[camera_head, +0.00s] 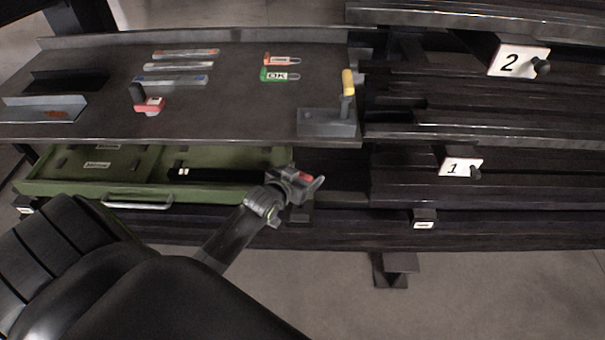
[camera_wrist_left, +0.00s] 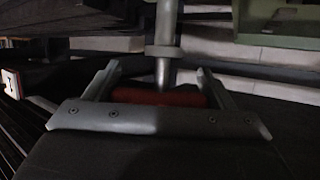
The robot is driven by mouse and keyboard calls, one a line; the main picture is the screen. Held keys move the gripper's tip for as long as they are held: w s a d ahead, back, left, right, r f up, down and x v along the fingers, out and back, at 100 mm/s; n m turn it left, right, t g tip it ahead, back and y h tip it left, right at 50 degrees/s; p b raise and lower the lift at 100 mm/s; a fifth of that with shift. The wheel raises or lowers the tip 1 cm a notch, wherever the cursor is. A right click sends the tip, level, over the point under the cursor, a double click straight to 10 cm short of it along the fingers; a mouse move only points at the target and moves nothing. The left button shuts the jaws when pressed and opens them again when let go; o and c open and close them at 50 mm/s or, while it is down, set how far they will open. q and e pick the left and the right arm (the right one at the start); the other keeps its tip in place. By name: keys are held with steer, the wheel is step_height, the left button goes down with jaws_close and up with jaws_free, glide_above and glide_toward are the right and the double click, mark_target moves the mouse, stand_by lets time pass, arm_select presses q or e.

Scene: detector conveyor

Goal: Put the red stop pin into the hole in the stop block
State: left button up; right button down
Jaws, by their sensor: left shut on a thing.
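A small dark block (camera_head: 299,214) shows just below the gripper in the head view. I cannot tell whether it is the stop block, and no hole can be made out. My right gripper is not in view.
The green drawer (camera_head: 45,187) is open below the dark bench top (camera_head: 230,110). A grey block (camera_head: 325,124) with a yellow-handled lever (camera_head: 348,83) stands at the bench's right. A red-and-black fixture (camera_head: 150,105) stands further left. Dark rails with plates 1 (camera_head: 455,168) and 2 (camera_head: 512,62) fill the right.

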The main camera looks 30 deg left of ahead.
arm_select(q)
steer(key=shift+f+b, duration=1.35)
steer(key=shift+f, duration=0.75)
steer(key=o, duration=1.9)
steer(key=shift+f, duration=0.1)
steer(key=p+v, duration=0.1)
steer(key=v, duration=1.6)
steer(key=shift+s+d+r, duration=0.1)
steer(key=shift+s+r, duration=0.05)
steer(key=shift+r, duration=0.05)
